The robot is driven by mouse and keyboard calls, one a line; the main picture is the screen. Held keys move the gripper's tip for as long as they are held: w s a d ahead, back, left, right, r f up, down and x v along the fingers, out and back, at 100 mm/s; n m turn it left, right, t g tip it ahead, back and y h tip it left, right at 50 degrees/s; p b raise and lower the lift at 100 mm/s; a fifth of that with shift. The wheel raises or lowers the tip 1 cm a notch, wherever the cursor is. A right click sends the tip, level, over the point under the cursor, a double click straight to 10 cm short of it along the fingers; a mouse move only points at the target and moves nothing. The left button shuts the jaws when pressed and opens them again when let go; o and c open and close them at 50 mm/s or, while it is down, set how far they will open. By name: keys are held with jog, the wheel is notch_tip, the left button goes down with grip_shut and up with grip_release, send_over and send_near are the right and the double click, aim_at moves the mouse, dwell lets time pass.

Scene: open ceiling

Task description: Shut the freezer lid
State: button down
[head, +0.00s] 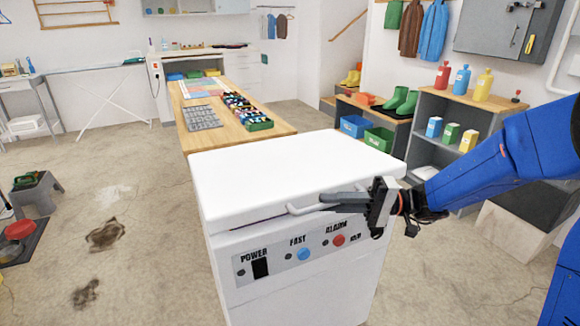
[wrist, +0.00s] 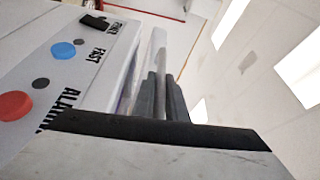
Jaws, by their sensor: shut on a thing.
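The white chest freezer (head: 292,290) stands in front of me, with its control panel facing me. Its white lid (head: 285,165) lies nearly level over the body. A thin dark line shows under the lid's front edge, and I cannot tell whether the lid is fully seated. My gripper (head: 328,199) is at the lid's front edge, shut on the lid handle (head: 297,210). The wrist view shows the dark fingers (wrist: 162,97) around the pale handle (wrist: 157,50), close beside the panel. The fingers hide part of the handle.
Behind the freezer is a wooden table (head: 275,128) with trays and tools. Grey shelves (head: 428,105) with bottles and boxes stand at the right.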

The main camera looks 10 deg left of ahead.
jog(key=shift+n, duration=0.5)
jog(key=shift+s+d+f, duration=0.1)
jog(key=shift+f, duration=0.95)
jog(key=shift+s+d+f, duration=0.1)
jog(key=shift+f, duration=0.95)
jog(key=c, duration=1.7)
grip_release()
jog(key=shift+f, duration=0.1)
jog(key=shift+o, duration=0.4)
jog(key=v, duration=1.7)
jog(key=shift+d+f, duration=0.1)
jog(key=shift+d, duration=0.05)
